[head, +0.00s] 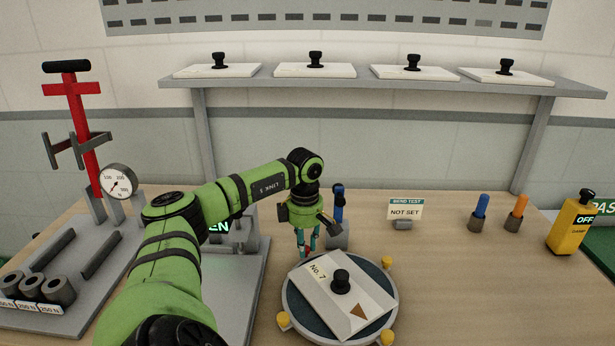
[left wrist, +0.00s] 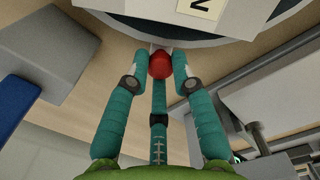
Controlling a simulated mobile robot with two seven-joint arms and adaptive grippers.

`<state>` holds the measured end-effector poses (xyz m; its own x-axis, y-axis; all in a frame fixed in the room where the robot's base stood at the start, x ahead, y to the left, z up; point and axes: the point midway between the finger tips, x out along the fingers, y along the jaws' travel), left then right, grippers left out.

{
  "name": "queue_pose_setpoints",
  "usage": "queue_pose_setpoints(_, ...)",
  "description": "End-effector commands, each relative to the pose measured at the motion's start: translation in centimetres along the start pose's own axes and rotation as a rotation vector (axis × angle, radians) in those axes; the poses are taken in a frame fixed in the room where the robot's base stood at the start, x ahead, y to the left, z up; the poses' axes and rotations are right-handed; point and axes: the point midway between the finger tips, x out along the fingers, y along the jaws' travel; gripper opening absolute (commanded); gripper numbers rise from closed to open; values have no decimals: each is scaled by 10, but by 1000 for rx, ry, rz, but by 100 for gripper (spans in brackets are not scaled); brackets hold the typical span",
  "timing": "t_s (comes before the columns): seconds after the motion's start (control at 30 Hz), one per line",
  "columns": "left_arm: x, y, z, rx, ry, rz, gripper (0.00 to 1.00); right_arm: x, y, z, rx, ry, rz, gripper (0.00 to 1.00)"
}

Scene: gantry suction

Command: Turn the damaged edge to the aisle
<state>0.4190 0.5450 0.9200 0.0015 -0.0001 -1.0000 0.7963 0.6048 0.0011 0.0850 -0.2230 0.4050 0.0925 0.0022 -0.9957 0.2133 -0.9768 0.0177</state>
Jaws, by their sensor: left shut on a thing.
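A pale square plate (head: 335,305) marked "No. 7" lies on a round turntable (head: 288,302) with a dark top and light rim. The plate has a black knob (head: 341,281) in its middle. A brown triangle (head: 358,311), perhaps the damaged part, lies near its front right edge. Yellow knobs (head: 386,262) stand around the rim. My left gripper (head: 307,252) points down at the turntable's back left rim. In the left wrist view its fingers (left wrist: 160,72) are shut on a red rim knob (left wrist: 160,64). The right gripper is out of view.
A blue-handled tool in a grey holder (head: 337,238) stands close behind the turntable. A "NOT SET" sign (head: 405,210), blue and orange pens in cups, and a yellow "OFF" device (head: 571,226) stand right. A red press (head: 85,130) stands left. The table right of the turntable is clear.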

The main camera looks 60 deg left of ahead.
Motion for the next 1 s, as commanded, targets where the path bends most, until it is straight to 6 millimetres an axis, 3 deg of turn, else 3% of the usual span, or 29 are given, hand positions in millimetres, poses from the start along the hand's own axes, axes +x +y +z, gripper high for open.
queue_pose_setpoints(0.9, 2, 4, 0, 83, -4, -6, 0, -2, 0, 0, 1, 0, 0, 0)
queue_pose_setpoints(0.93, 2, 4, 0, 83, -4, -6, 33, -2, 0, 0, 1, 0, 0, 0)
queue_pose_setpoints(0.97, 2, 4, 0, 83, -4, -6, 45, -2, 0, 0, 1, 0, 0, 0)
queue_pose_setpoints(1.0, 2, 4, 0, 83, -3, -6, 48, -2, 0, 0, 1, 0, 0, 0)
